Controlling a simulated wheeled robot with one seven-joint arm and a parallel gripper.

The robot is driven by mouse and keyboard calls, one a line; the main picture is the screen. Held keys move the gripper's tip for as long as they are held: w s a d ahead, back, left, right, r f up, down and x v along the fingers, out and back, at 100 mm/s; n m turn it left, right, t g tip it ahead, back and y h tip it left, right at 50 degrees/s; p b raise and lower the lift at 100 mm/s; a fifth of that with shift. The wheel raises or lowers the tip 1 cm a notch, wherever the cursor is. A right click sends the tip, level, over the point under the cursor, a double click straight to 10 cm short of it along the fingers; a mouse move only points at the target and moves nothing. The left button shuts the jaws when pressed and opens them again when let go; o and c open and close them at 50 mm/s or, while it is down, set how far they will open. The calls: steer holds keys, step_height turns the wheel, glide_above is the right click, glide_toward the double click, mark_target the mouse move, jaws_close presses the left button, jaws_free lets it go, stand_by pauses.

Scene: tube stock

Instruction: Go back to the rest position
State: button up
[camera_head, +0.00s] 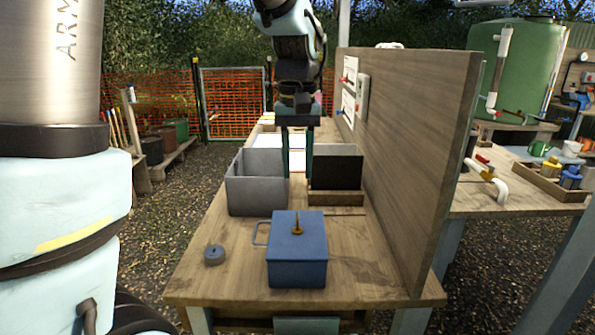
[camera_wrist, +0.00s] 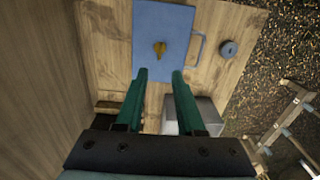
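My gripper (camera_head: 297,177) hangs fingers-down over the workbench, at the grey box and the dark box. In the wrist view my gripper (camera_wrist: 160,75) shows two green fingers spread apart with nothing between them. The blue lidded box (camera_head: 298,255) stands nearer on the bench, with a brass knob (camera_head: 297,228) on its lid. The blue box (camera_wrist: 148,22) also shows beyond the fingertips in the wrist view. I cannot tell exactly how high the fingertips are above the bench.
A grey open box (camera_head: 257,197) and a dark box (camera_head: 336,175) stand side by side on the bench (camera_head: 225,275). A small grey round piece (camera_head: 214,255) lies left of the blue box. A tall wooden panel (camera_head: 410,140) walls off the right side. Gravel ground lies left.

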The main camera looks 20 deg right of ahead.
steer(key=a+f+n, duration=0.1)
steer(key=a+f, duration=0.4)
steer(key=a, duration=0.6)
steer(key=s+a+f+n+t, duration=0.1)
steer(key=a+f, duration=0.4)
steer(key=a, duration=0.7)
steer(key=shift+s+a+f+t, duration=0.25)
steer(key=shift+s+f+t, duration=0.05)
